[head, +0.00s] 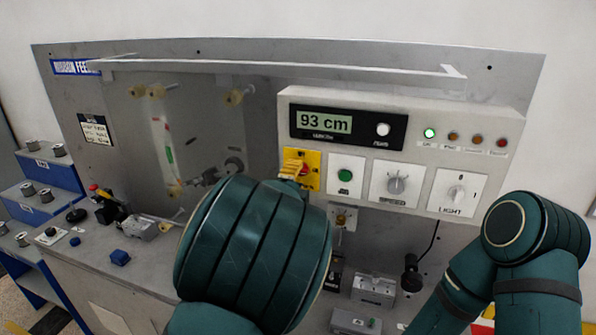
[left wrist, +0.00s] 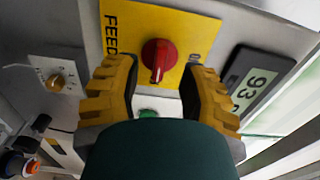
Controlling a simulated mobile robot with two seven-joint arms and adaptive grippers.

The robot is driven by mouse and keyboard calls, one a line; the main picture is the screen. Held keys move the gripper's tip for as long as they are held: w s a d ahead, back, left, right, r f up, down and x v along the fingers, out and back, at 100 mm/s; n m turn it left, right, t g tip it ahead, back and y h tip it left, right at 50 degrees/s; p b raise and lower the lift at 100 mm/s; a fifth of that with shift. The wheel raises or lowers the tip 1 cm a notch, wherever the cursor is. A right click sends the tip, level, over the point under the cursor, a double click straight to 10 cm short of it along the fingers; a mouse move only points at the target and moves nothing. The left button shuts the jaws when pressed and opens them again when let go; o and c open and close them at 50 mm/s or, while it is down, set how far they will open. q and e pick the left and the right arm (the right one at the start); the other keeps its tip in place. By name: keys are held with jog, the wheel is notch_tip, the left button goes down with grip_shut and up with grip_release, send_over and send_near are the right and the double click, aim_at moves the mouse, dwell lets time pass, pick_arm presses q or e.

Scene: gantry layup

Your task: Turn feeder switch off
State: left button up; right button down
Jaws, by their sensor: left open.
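The feeder switch is a red rotary knob (left wrist: 158,52) on a yellow plate (left wrist: 165,18) lettered "FEED". In the left wrist view its ridge runs roughly up and down the picture. In the head view the yellow plate (head: 313,180) sits on the panel under the display, partly hidden by my gripper and arm. My left gripper (left wrist: 159,80) is open, its two yellow fingers on either side of the knob with gaps showing. Contact cannot be told. In the head view the left gripper (head: 293,166) is at the plate, mostly hidden by my left arm. My right gripper is out of view.
A display reading 93 cm (head: 324,121) is above the switch. A green button (head: 345,175), a grey dial (head: 396,186) and a LIGHT switch (head: 456,191) are to its right. A long bar (head: 270,69) crosses above. Blue spool racks (head: 50,176) stand at left.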

pick_arm(q)
jog(key=shift+x, duration=1.05)
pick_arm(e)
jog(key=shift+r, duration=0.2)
pick_arm(q)
grip_shut()
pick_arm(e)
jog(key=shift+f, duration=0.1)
